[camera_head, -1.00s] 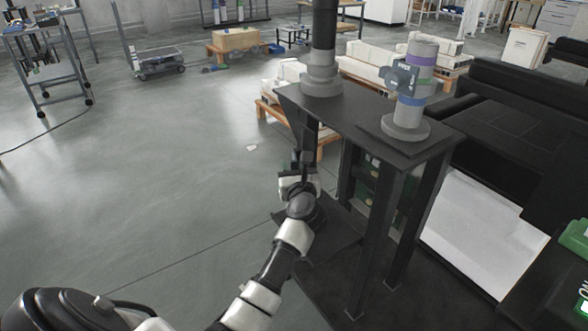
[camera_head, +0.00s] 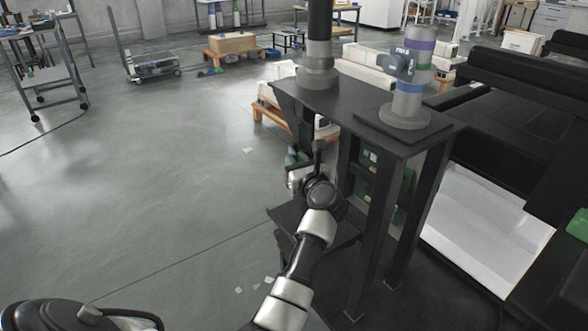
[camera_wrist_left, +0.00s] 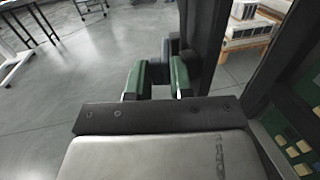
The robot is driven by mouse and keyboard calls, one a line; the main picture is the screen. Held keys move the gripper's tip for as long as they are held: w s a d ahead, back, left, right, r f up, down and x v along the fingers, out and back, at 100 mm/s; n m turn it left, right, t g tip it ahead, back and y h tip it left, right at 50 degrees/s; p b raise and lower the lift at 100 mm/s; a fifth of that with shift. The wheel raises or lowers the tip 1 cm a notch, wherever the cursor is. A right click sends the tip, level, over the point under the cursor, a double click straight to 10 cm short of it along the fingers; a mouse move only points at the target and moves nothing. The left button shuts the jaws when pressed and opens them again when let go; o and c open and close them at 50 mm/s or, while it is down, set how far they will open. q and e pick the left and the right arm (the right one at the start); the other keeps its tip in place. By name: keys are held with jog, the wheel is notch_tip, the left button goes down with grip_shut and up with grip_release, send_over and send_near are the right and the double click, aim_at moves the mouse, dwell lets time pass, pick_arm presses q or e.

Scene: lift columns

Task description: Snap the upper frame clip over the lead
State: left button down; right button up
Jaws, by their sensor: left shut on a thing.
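My left gripper (camera_head: 298,158) is at the left side of the black frame (camera_head: 352,112), below its top plate. In the left wrist view its two green fingers (camera_wrist_left: 156,78) are closed around a small dark grey piece (camera_wrist_left: 162,72), which looks like the upper frame clip. That piece sits beside a black upright post (camera_wrist_left: 204,42), and I cannot tell whether it touches it. The fingers hide much of the piece. I cannot make out the lead in either view. My right gripper is not in view.
A grey cylinder with purple and blue bands (camera_head: 411,80) and a dark column (camera_head: 319,52) stand on the frame's top plate. Green boards (camera_head: 388,178) show inside the frame. A pallet with white blocks (camera_head: 268,98) stands behind. The floor at left is mostly clear.

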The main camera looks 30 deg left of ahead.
pick_arm(q)
jog(key=c, duration=1.1)
grip_release()
jog(key=shift+s+a, duration=0.1)
jog(key=shift+s, duration=0.05)
jog(key=shift+c, duration=0.2)
